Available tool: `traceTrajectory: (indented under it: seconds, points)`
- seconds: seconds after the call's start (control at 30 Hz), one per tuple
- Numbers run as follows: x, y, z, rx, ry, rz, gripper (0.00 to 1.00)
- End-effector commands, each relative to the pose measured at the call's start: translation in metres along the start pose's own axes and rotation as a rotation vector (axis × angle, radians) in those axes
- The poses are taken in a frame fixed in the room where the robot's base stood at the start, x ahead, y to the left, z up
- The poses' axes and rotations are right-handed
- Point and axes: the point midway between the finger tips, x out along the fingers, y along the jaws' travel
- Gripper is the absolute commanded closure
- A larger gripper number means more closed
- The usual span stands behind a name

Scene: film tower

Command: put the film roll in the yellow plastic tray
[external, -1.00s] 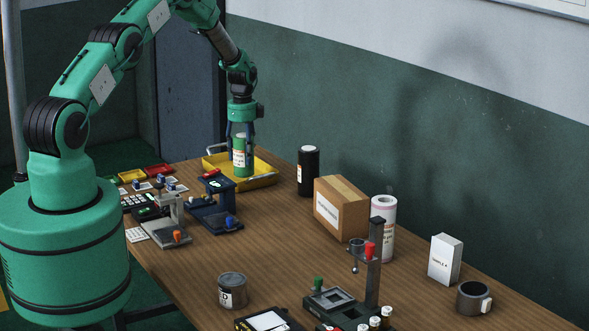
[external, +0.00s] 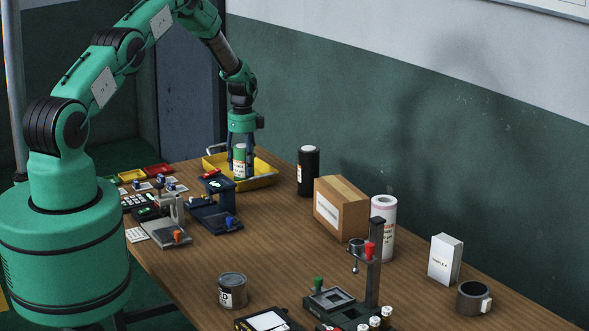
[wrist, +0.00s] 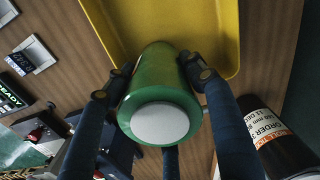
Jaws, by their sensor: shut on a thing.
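The film roll (external: 239,161) is a green cylinder with a white label, and its pale round end (wrist: 160,122) faces me in the wrist view. My gripper (wrist: 157,70) is shut on it, with dark blue fingers around its sides. The yellow plastic tray (external: 266,180) lies at the far end of the table. In the external view the roll stands about upright and overlaps the tray. In the wrist view the roll is at the edge of the tray (wrist: 205,25). I cannot tell whether its lower end touches the tray floor.
A dark blue stand (external: 216,213) is close in front of the tray. A black canister (external: 308,172) stands to the tray's right, near a cardboard box (external: 341,209). Small coloured trays (external: 132,175) and cards lie to the left. The middle of the table is clear.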

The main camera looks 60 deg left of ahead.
Motion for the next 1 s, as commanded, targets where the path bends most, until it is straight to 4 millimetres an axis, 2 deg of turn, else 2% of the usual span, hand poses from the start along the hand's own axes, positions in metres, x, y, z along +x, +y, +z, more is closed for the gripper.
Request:
traceTrajectory:
  seconds: [0.13,0.17,0.23,0.27,0.73,1.0]
  points:
    - [0.002,0.000,0.000,0.000,0.000,-0.001,0.87]
    - [0.004,0.000,0.000,0.000,0.000,0.001,0.43]
    - [0.003,0.000,0.000,0.000,0.000,0.000,0.29]
    - [0.003,0.000,0.000,0.000,0.000,0.000,0.26]
    - [-0.001,0.000,0.000,0.000,0.000,0.000,0.26]
    - [-0.024,-0.001,0.000,0.000,0.000,-0.003,0.26]
